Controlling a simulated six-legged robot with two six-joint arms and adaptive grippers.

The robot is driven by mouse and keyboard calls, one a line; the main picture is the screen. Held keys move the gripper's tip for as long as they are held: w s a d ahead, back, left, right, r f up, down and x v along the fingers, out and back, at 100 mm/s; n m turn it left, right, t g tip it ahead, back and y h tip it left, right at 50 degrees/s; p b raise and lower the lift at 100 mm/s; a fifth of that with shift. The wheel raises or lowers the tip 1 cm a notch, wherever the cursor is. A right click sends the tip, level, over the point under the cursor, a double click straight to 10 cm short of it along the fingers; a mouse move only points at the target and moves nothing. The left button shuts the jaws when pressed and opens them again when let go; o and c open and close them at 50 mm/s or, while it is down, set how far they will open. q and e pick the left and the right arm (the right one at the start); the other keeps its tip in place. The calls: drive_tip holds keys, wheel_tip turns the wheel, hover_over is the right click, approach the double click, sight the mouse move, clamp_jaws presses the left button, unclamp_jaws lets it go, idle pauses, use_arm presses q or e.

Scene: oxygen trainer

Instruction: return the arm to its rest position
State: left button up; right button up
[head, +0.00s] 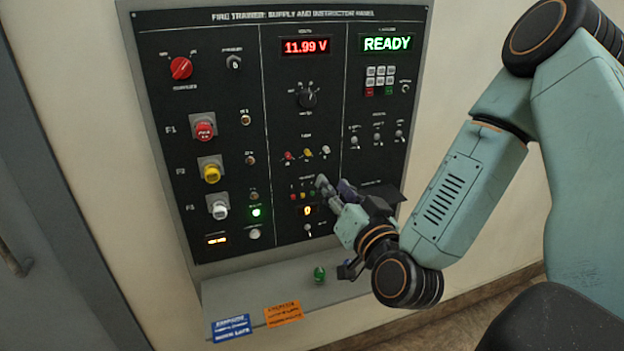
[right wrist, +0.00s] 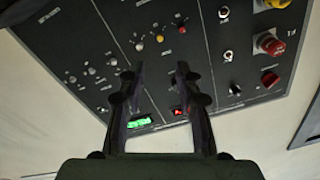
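My right arm (head: 455,190) comes in from the right and reaches bent across the lower right of a dark trainer panel (head: 215,130). My right gripper (head: 335,190) is in front of the panel's lower middle, near the small buttons and the orange digit. In the right wrist view the two fingers of the right gripper (right wrist: 156,75) stand apart with nothing between them. Whether a fingertip touches the panel cannot be told. My left gripper is not in view.
The panel has a red knob (head: 181,68), a voltage display (head: 306,47) reading 11.99 V and a READY display (head: 387,43). A grey shelf (head: 240,293) below holds a green object (head: 319,274) and carries blue and orange labels. A grey door (head: 45,200) is at the left.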

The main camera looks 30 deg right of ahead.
drive_tip(key=s+a+f+n+g+y+b, duration=0.1)
drive_tip(key=s+a+f+g, duration=0.15)
drive_tip(key=f, duration=0.45)
drive_tip(key=s+a+f+n+g+y+b, duration=0.1)
drive_tip(key=s+a+f+g+y+b, duration=0.15)
drive_tip(key=f, duration=0.55)
drive_tip(key=s+a+f+n+g+y+b, duration=0.1)
drive_tip(key=a+f+g, duration=0.1)
drive_tip(key=f+g, duration=0.35)
use_arm(q)
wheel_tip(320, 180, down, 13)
drive_tip(key=b, duration=0.8)
drive_tip(key=shift+b, duration=0.4)
use_arm(e)
drive_tip(key=s+a+f+n+g, duration=0.1)
drive_tip(key=s+a+f+g, duration=0.1)
drive_tip(key=s+f, duration=0.9)
drive_tip(key=s+a+f+n+g, duration=0.1)
drive_tip(key=s+f+g, duration=0.4)
drive_tip(key=s+f, duration=0.6)
wheel_tip(320, 180, down, 3)
drive_tip(key=shift+a+r+n+h, duration=0.15)
drive_tip(key=shift+a+n+h, duration=0.2)
drive_tip(key=shift+n, duration=0.45)
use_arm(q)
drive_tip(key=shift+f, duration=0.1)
